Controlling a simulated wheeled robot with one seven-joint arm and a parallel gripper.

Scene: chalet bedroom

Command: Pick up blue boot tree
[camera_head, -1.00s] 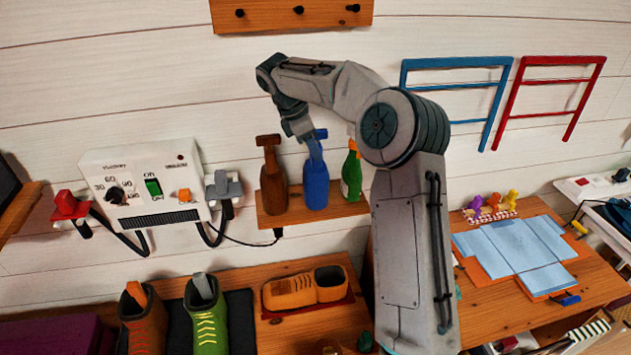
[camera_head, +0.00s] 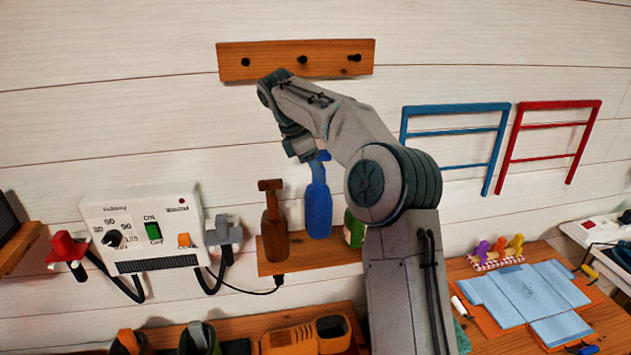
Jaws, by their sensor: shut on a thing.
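The blue boot tree (camera_head: 319,205) hangs upright from my gripper (camera_head: 318,157) in the head view, over the small wooden wall shelf. My gripper is shut on its top handle; the fingers are partly hidden by the wrist and the handle. Its lower end is near or just above the shelf; I cannot tell the exact gap. A brown boot tree (camera_head: 273,225) stands on the shelf to its left. A green one (camera_head: 354,230) stands to its right, largely hidden behind my arm.
The shelf (camera_head: 290,268) is on the white wall. A boot dryer box (camera_head: 145,230) with hoses is at left. A peg rail (camera_head: 270,60) is above. Blue (camera_head: 455,133) and red (camera_head: 550,133) racks hang right. Boots and a shoe (camera_head: 300,338) are below.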

